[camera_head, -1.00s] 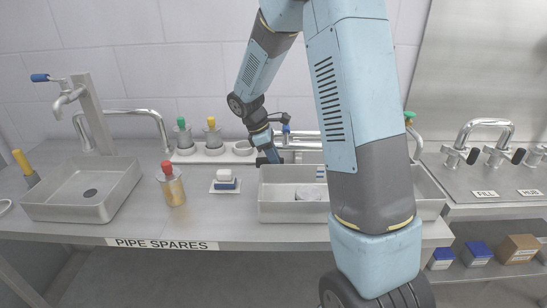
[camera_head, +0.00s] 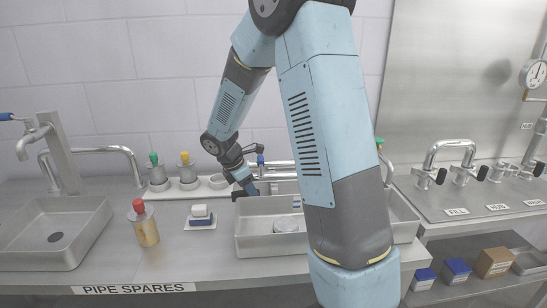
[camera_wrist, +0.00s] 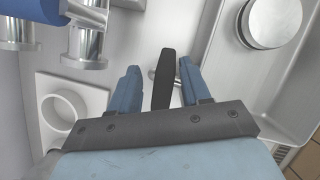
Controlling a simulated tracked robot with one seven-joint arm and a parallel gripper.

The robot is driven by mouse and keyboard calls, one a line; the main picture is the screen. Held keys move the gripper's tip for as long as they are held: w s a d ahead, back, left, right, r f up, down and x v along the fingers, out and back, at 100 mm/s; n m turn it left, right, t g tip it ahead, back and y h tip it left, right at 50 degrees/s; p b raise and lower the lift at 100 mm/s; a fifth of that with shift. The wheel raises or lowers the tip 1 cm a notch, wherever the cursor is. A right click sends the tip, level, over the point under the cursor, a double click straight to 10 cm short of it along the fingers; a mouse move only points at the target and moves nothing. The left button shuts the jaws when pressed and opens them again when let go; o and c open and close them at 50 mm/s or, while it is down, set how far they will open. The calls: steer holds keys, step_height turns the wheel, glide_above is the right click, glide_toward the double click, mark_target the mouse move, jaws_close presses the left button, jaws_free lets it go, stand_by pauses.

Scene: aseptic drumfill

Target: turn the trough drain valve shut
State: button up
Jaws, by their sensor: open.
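The steel trough (camera_head: 262,248) stands on the bench in the head view, partly behind my arm. A black lever (camera_wrist: 163,78), apparently the trough's drain valve handle, shows in the wrist view beside the trough wall (camera_wrist: 222,60). My gripper (camera_wrist: 158,80) is open, with one blue finger on each side of the lever. The right finger looks closer to it, and a gap shows at the left finger; contact cannot be told. In the head view my gripper (camera_head: 249,190) is low at the trough's back left corner. The valve body is hidden.
A round steel disc (camera_wrist: 270,22) lies in the trough. A blue-handled tap (camera_head: 260,158) stands just behind my gripper. A white ring holder (camera_wrist: 60,115) is close on the left.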

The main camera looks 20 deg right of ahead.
steer(key=n, duration=0.2)
steer(key=n+t, duration=0.1)
steer(key=shift+w+n+t, duration=0.15)
steer(key=shift+n+t, duration=0.15)
steer(key=shift+n, duration=0.1)
steer(key=v, duration=1.4)
steer(key=s+d+r+m+t+y, duration=0.1)
steer(key=s+d+r+m, duration=0.1)
steer(key=s+r+m, duration=0.2)
steer(key=s+d+r+m+t+y, duration=0.1)
steer(key=s+r+m, duration=0.4)
steer(key=s+m, duration=0.6)
steer(key=shift+s+d+m+t+y, duration=0.3)
steer(key=shift+s+d+y, duration=0.55)
steer(key=shift+s, duration=1.5)
steer(key=shift+d+h, duration=0.25)
steer(key=shift+c, duration=0.5)
